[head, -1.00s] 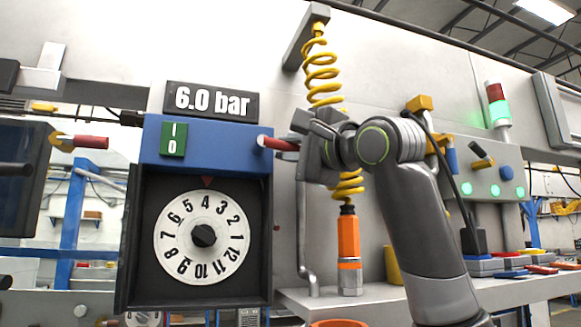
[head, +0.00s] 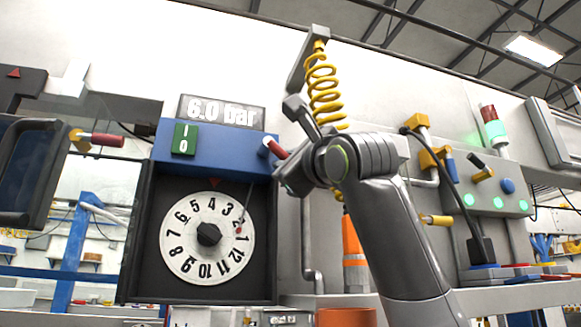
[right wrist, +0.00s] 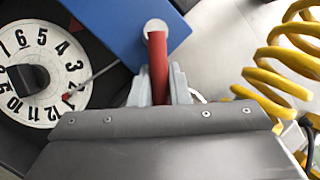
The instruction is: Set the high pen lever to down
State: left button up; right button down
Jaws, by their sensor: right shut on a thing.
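A lever with a red handle (head: 277,149) sticks out from a white pivot at the right end of the blue housing (head: 215,158). It slants down to the right in the head view. My right gripper (head: 286,168) is shut on this handle, and the right wrist view shows the red handle (right wrist: 158,62) between the fingers (right wrist: 158,88). A thin pen arm with a red tip (head: 239,227) lies across the right part of the white numbered dial (head: 182,238). It also crosses the dial in the wrist view (right wrist: 95,80). My left gripper is out of view.
A second red-handled lever (head: 103,140) stands out at the left. A yellow coiled hose (head: 325,90) hangs close behind my right arm. A control panel (head: 490,185) with green lights is at the right. A "6.0 bar" sign (head: 221,111) tops the housing.

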dwell(0.5)
jog(key=c, duration=1.4)
grip_release()
jog(key=shift+a, duration=0.1)
jog(key=shift+o, duration=0.2)
jog(key=shift+f, duration=0.1)
jog(key=shift+s+f+b, duration=0.15)
jog(key=shift+s+b, duration=0.05)
jog(key=shift+b, duration=0.15)
jog(key=b+v, duration=0.9)
jog(key=v, duration=0.8)
jog(key=shift+r, duration=0.2)
